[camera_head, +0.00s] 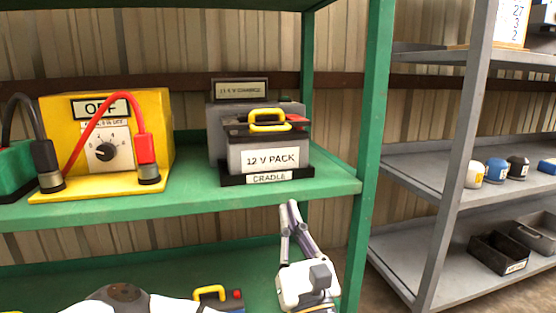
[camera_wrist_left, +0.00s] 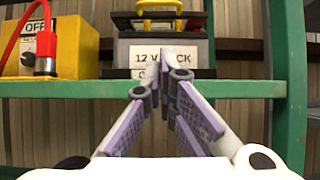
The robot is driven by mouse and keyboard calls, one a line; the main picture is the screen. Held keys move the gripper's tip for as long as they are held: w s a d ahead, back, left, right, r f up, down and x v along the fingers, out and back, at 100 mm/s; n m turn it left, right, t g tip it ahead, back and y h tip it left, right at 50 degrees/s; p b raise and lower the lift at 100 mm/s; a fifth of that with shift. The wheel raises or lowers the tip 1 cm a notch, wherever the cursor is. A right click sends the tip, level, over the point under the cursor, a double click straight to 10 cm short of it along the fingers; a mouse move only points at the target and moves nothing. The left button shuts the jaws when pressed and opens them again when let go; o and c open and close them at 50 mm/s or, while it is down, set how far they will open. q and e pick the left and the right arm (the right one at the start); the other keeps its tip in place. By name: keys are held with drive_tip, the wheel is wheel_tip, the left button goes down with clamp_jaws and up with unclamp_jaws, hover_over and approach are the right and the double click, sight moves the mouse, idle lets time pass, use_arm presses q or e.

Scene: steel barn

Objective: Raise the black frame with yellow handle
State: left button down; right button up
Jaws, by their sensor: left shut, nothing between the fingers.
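The black frame with a yellow handle (camera_head: 268,120) lies across the top of the grey 12 V PACK (camera_head: 245,158). The pack sits in a black cradle (camera_head: 232,180) on the green shelf. In the left wrist view the yellow handle (camera_wrist_left: 160,6) is at the top edge and partly cut off. My left gripper (camera_head: 288,206) is shut and empty, in front of the shelf edge and below the cradle. It also shows in the left wrist view (camera_wrist_left: 163,68), its fingertips overlapping the pack's label. It is apart from the frame. My right gripper is not in view.
A yellow OFF box (camera_head: 105,130) with red and black cables stands left of the pack. A green post (camera_head: 367,130) rises at right. Another yellow-handled item (camera_head: 211,291) is on the lower shelf. Grey shelving (camera_head: 415,165) at right holds cups and bins.

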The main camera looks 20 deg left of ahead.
use_arm(q)
drive_tip(key=shift+s+d+r+b+x, duration=0.2)
drive_tip(key=shift+r+x, duration=0.2)
drive_tip(key=shift+x, duration=1.7)
drive_tip(key=shift+s+d+r+b+x, duration=0.1)
drive_tip(key=shift+s+r+b+x, duration=0.2)
drive_tip(key=shift+x, duration=1.85)
drive_tip(key=shift+s+d+r+x, duration=0.15)
drive_tip(key=shift+r+x, duration=0.3)
drive_tip(key=shift+x, duration=1.65)
